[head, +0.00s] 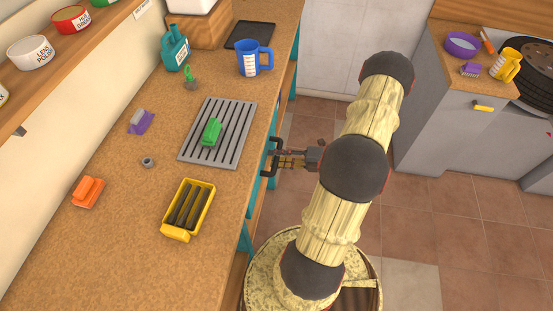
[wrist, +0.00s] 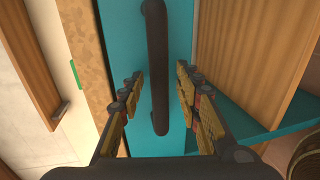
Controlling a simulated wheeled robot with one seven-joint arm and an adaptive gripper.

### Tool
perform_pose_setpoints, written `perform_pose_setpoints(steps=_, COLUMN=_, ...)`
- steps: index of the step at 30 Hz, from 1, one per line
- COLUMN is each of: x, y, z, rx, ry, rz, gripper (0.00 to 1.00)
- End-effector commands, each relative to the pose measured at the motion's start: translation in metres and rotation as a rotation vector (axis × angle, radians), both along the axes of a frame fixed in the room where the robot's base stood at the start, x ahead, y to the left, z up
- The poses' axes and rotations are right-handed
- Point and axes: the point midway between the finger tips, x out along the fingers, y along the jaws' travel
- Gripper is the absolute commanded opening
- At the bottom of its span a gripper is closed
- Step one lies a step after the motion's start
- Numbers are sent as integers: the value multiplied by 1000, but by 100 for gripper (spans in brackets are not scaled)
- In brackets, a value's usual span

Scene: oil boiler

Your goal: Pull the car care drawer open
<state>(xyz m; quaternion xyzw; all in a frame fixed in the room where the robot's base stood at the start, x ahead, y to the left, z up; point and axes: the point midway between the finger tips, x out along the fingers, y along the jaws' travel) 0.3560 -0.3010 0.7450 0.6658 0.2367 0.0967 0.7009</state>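In the wrist view, a black bar handle (wrist: 157,40) stands on a teal drawer front (wrist: 182,30). My gripper (wrist: 159,76) is open, with one finger on each side of the handle and a visible gap to both. In the head view, my gripper (head: 278,159) reaches left to the counter's front side, beside black handles (head: 272,144). The drawer front is mostly hidden under the counter edge there. No drawer label is readable, so I cannot tell which drawer is the car care one.
The wooden counter (head: 120,250) holds a yellow tray (head: 209,197), a grey grate (head: 243,130) with a green brush (head: 211,131), and a blue jug (head: 254,58). A grey cabinet (head: 440,135) stands at the right. Tiled floor (head: 430,220) lies open between them.

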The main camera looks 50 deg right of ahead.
Motion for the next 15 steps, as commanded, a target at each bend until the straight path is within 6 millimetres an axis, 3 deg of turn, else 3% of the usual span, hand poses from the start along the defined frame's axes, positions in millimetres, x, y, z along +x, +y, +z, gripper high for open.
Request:
perform_pose_setpoints(steps=9, x=3, y=1, z=0, rx=0, ry=0, rz=0, gripper=33)
perform_pose_setpoints(steps=15, x=2, y=1, z=0, rx=0, ry=0, rz=0, gripper=22)
